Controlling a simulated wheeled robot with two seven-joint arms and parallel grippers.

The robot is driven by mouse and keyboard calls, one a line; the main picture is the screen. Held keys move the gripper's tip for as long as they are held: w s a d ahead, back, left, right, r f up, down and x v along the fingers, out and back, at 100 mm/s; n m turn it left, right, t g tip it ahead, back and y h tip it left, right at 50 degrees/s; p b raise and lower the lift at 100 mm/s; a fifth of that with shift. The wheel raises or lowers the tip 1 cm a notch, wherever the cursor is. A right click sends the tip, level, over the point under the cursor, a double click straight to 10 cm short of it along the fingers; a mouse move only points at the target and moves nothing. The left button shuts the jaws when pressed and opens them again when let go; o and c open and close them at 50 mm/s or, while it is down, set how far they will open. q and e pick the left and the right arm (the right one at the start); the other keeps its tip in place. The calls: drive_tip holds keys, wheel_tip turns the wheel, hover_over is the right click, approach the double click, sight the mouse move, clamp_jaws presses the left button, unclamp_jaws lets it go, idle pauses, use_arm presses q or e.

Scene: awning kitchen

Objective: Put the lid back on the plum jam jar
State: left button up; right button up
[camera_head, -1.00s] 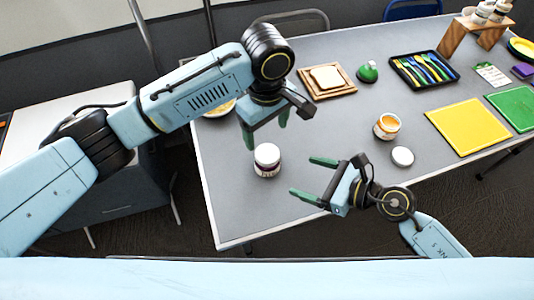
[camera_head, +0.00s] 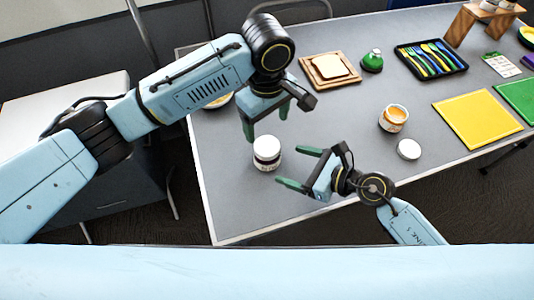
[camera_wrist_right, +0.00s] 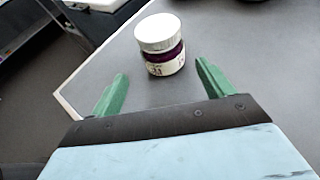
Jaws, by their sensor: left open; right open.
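The plum jam jar (camera_head: 267,158) stands upright near the left end of the grey table, with dark purple contents and a pale label. In the right wrist view the jar (camera_wrist_right: 166,62) has a white lid (camera_wrist_right: 158,32) on its mouth; I cannot tell how tightly it sits. My left gripper (camera_head: 265,121) is open and empty, pointing down above and just behind the jar. My right gripper (camera_head: 299,167) is open and empty, low to the right of the jar, its fingers (camera_wrist_right: 158,84) pointing toward it. The jar is beyond the fingertips, roughly centred between them.
An open orange jar (camera_head: 393,118) and a loose white lid (camera_head: 409,149) lie to the right. The table's front edge is close to the jar.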

sight(266, 157)
drive_tip(key=x, duration=0.9)
drive_tip(key=shift+w+a+f, duration=0.15)
drive_tip(key=c, duration=1.3)
use_arm(q)
drive_tip(key=shift+d+m, duration=0.1)
drive_tip(key=shift+m, duration=0.2)
use_arm(e)
clamp_jaws()
use_arm(q)
drive_tip(key=shift+s+d+m, duration=0.1)
drive_tip(key=shift+s+m, duration=0.05)
drive_tip(key=shift+m, duration=0.75)
drive_tip(key=shift+a+m, duration=0.3)
drive_tip(key=shift+m, duration=0.8)
drive_tip(key=shift+f, duration=0.1)
